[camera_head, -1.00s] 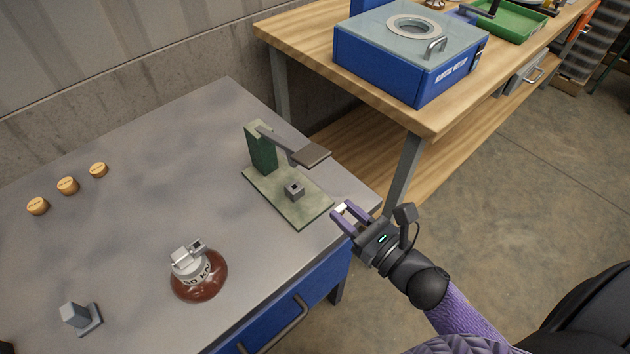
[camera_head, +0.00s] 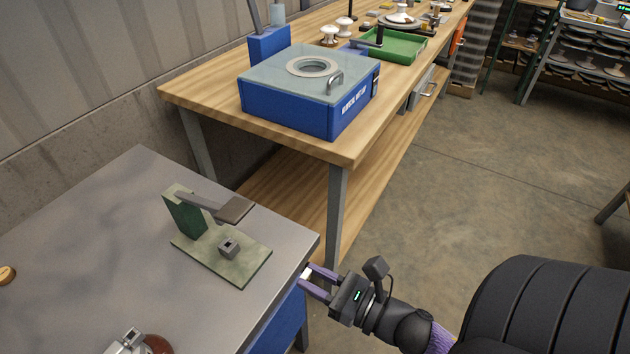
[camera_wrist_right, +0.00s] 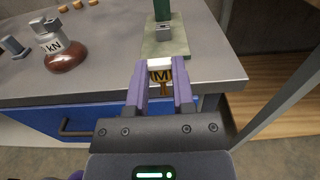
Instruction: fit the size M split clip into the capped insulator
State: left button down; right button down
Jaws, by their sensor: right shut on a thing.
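My right gripper (camera_head: 308,283) is shut on the size M split clip, off the right edge of the grey bench. In the right wrist view the clip (camera_wrist_right: 160,77) sits between the purple fingers, with a white top and a gold face marked "M". The capped insulator, brown with a pale cap and a grey metal fitting on top, stands on the bench. The head view cuts it off at the bottom edge (camera_head: 158,345); the right wrist view shows it (camera_wrist_right: 64,57) at upper left, apart from the gripper. My left gripper is out of view.
A green fixture (camera_head: 258,266) with a lever and small square block stands near the grey bench's (camera_head: 70,240) right end. A wooden bench (camera_head: 300,138) behind carries a blue box (camera_head: 290,108) and a green tray (camera_head: 395,47).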

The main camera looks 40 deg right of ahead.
jog(key=w+d+b, duration=0.2)
jog(key=d, duration=0.5)
jog(key=shift+w+d, duration=0.3)
jog(key=shift+w, duration=0.05)
jog(key=shift+r, duration=0.1)
dwell(0.3)
